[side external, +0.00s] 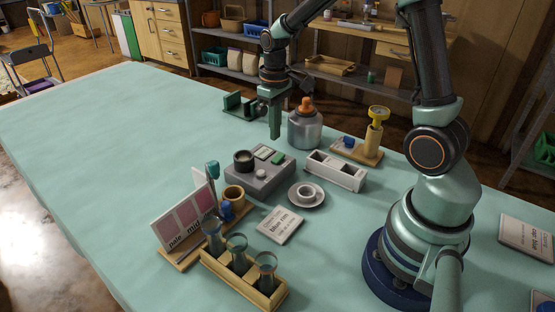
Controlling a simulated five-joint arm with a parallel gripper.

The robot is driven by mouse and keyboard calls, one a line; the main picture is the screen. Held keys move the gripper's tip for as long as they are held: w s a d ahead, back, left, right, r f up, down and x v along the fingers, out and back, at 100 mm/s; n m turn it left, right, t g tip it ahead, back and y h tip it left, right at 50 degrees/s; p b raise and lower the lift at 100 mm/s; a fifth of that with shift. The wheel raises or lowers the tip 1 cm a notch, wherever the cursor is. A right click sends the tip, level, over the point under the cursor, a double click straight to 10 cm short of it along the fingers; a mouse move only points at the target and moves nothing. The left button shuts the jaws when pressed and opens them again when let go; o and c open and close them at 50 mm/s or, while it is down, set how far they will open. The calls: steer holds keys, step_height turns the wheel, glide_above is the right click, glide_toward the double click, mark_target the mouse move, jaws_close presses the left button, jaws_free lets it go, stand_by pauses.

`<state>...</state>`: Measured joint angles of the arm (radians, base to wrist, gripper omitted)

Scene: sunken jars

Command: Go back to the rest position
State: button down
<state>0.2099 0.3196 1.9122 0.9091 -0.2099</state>
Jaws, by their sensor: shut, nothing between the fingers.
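My gripper (275,136) hangs downward from my arm over the middle of the pale green table (110,140). Its fingers are shut with nothing between them. It is just left of a grey jar with an orange top (305,128) and behind a grey block (259,172) that holds a dark round cup. I cannot tell how high the fingertips are above the table.
A wooden rack with several glass jars (243,278) and pink colour cards (182,218) stand in front. A white holder (335,171), a saucer with a cup (306,194) and a wooden stand with a yellow-topped post (374,135) lie right. The table's left is clear.

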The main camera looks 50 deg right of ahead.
steer(key=shift+r, duration=0.3)
steer(key=s+a+r+t, duration=0.5)
steer(key=s+a+r, duration=0.3)
steer(key=s+r, duration=0.2)
step_height(320, 180, up, 2)
steer(key=shift+s+a+r+t, duration=0.15)
steer(key=shift+t, duration=0.15)
